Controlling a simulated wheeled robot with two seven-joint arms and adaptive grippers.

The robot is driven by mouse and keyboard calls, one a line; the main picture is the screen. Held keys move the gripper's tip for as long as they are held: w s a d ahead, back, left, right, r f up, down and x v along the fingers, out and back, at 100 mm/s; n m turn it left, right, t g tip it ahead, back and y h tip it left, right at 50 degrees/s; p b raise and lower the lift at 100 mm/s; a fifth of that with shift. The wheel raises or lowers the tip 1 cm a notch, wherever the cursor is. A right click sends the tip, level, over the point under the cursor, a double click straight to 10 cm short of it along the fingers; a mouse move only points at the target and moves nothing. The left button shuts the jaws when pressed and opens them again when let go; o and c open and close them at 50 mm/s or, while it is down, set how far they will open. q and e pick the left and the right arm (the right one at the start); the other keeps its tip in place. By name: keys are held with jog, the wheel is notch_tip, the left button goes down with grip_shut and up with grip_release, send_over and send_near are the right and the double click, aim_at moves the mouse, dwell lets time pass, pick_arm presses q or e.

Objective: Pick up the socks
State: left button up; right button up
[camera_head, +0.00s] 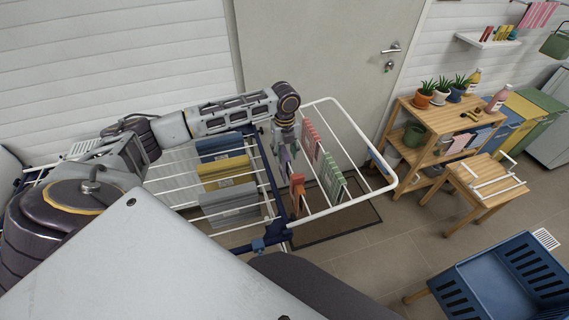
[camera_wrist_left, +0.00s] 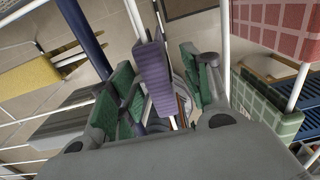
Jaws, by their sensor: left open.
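The white drying rack (camera_head: 343,118) stands in front of me. A purple ribbed cloth, probably a sock (camera_wrist_left: 155,78), hangs between the green finger pads of my left gripper (camera_wrist_left: 165,85). The jaws are open around it, with a gap visible beside it. My right gripper is out of view.
Blue (camera_head: 220,148), yellow (camera_head: 226,172) and grey towels (camera_head: 229,203) hang on the rack's left part. A blue basket (camera_head: 490,275) stands at lower right. A wooden shelf (camera_head: 432,113) with plants and a stool (camera_head: 485,175) stand right. Floor is clear between rack and basket.

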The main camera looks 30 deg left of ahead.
pick_arm(q)
jog(key=shift+s+f, duration=0.15)
jog(key=shift+f, duration=1.75)
grip_shut()
